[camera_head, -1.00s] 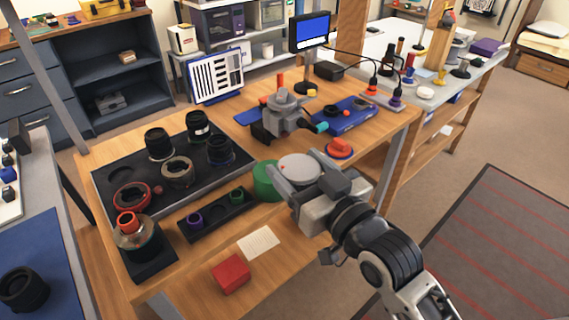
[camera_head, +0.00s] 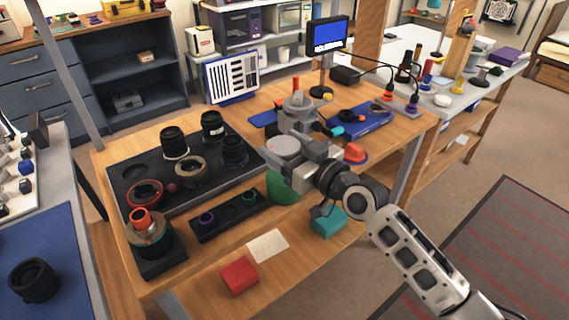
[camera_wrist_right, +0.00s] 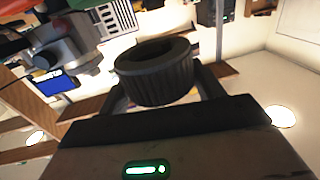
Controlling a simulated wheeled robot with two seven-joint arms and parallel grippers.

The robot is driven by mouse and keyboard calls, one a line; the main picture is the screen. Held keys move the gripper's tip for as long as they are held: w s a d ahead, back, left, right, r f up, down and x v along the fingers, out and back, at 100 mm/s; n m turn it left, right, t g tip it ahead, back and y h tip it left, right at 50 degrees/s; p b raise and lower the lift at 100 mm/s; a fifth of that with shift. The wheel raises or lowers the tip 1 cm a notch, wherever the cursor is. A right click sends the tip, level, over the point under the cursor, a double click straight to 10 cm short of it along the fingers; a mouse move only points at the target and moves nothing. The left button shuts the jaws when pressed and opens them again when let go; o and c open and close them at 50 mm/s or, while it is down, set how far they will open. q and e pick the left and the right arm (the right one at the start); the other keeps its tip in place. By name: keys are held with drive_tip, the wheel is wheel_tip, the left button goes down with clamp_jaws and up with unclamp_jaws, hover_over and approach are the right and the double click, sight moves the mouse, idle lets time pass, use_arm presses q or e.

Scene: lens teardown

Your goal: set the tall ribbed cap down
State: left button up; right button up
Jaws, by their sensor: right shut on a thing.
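My right gripper (camera_head: 286,160) reaches over the wooden bench from the right, above its front part. In the right wrist view, its fingers are shut on the tall ribbed cap (camera_wrist_right: 155,75), a dark, ribbed, hollow cylinder that sits tilted between them. In the head view, a pale grey round face (camera_head: 283,147) shows at the fingers and seems to be the end of the cap; its ribbed side is hidden there. I cannot tell whether the cap touches anything below. My left gripper is not in view.
A black tray (camera_head: 137,207) with several lens parts lies to the left. A green round thing (camera_head: 281,189) is partly hidden below the gripper. A grey fixture (camera_head: 298,108) stands close behind it. A red dome (camera_head: 355,153) lies to the right.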

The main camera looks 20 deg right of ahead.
drive_tip(key=shift+w+f, duration=0.25)
drive_tip(key=shift+f, duration=0.1)
drive_tip(key=shift+w+d+f+b, duration=0.15)
drive_tip(key=shift+f+b, duration=0.2)
drive_tip(key=shift+f, duration=0.55)
drive_tip(key=shift+w+a+f+b, duration=0.1)
drive_tip(key=shift+f+b, duration=0.2)
drive_tip(key=shift+f, duration=0.55)
drive_tip(key=shift+f, duration=0.2)
drive_tip(key=o, duration=0.9)
drive_tip(key=shift+o, duration=0.2)
